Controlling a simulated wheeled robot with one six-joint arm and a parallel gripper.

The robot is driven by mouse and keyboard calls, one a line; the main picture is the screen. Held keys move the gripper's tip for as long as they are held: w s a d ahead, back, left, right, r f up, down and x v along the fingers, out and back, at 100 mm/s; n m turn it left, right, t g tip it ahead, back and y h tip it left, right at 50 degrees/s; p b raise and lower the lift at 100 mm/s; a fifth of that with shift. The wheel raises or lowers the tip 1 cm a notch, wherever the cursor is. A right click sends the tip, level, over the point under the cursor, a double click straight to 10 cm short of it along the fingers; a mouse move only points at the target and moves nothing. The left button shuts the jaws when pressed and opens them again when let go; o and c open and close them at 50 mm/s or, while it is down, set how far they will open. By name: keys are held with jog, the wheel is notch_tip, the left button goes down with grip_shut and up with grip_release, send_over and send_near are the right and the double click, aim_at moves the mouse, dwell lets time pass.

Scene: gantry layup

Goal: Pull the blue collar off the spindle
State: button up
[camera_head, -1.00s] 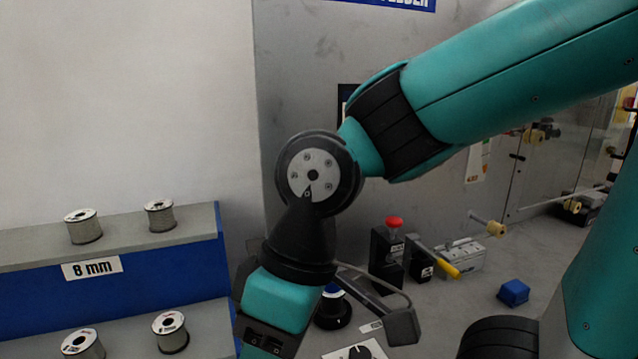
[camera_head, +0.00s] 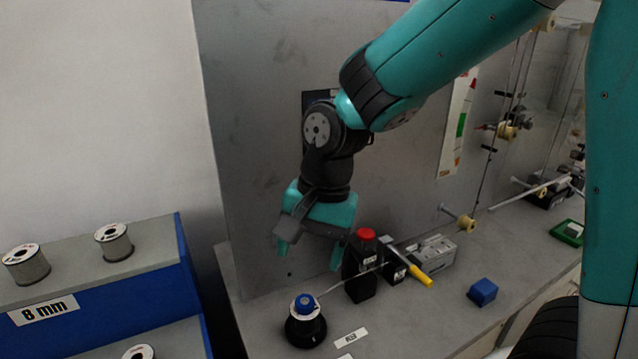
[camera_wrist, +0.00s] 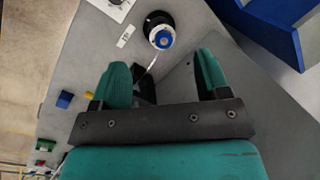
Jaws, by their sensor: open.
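The blue collar (camera_head: 304,302) sits on top of a white spool on a round black base (camera_head: 305,330) near the left end of the grey bench. In the wrist view the collar (camera_wrist: 163,39) shows as a blue disc at the top, beyond my fingertips. The spindle itself is mostly hidden by the collar and spool. My gripper (camera_head: 309,256) hangs above and behind the collar, apart from it, fingers pointing down. In the wrist view its two teal fingers (camera_wrist: 163,75) are wide apart with nothing held between them.
A black bottle-like block with a red top (camera_head: 362,265) stands close right of the spool. A yellow-handled lever (camera_head: 419,277) and a blue cube (camera_head: 482,292) are farther right. A blue rack with wire spools (camera_head: 110,290) stands left. A thin strand runs from the spool rightward.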

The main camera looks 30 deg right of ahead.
jog(key=w+d+m+h+p, duration=0.1)
jog(key=w+d+m+p, duration=0.2)
jog(key=w+m, duration=0.3)
jog(key=m+p, duration=0.2)
jog(key=p, duration=0.1)
send_near(304, 302)
jog(key=f, duration=0.5)
jog(key=a+f, duration=0.1)
jog(key=f, duration=0.2)
jog(key=shift+f, duration=0.35)
jog(key=shift+c, duration=0.5)
jog(key=c, duration=1)
jog(key=shift+r, duration=0.1)
jog(key=shift+c, duration=0.2)
jog(key=shift+r+p, duration=0.4)
